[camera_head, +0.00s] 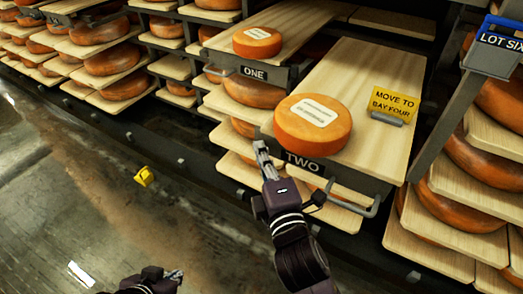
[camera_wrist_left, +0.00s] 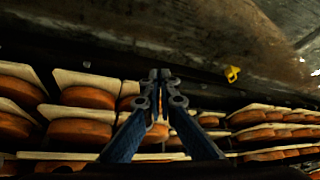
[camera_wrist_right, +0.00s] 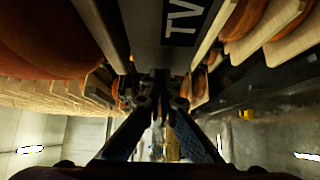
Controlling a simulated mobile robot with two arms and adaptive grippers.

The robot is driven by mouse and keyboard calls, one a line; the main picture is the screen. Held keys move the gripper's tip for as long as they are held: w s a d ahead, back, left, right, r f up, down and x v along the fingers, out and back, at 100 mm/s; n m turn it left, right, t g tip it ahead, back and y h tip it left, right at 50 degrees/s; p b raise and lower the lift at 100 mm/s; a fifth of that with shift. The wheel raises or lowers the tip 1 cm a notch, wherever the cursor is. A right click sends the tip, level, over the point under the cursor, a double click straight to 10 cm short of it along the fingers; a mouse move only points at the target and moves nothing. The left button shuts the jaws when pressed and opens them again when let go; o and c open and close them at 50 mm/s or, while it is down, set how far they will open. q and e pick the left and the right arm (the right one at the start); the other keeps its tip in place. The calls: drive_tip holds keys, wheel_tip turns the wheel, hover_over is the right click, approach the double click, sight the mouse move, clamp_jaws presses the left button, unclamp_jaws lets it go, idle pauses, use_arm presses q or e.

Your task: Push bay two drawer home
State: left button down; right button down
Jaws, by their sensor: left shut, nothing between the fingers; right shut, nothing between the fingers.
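The bay two drawer (camera_head: 372,75) is a pale wooden board with a dark metal front marked TWO (camera_head: 304,162) and a bar handle (camera_head: 350,205). It stands out from the rack. An orange cheese wheel (camera_head: 313,123) with a white label sits on its front part. My right gripper (camera_head: 262,148) is shut and empty, beside the left end of the drawer front; contact cannot be told. The label also shows close above it in the right wrist view (camera_wrist_right: 184,22). My left gripper (camera_head: 175,275) is shut and empty, low over the floor, away from the drawer.
The bay one drawer (camera_head: 305,20), also holding a cheese wheel (camera_head: 257,42), juts out at left. A blue LOT SIX tag (camera_head: 498,40) hangs at right. A yellow object (camera_head: 144,176) lies on the open floor.

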use_arm(q)
drive_tip(key=shift+s, duration=0.1)
use_arm(e)
drive_tip(key=shift+w, duration=0.1)
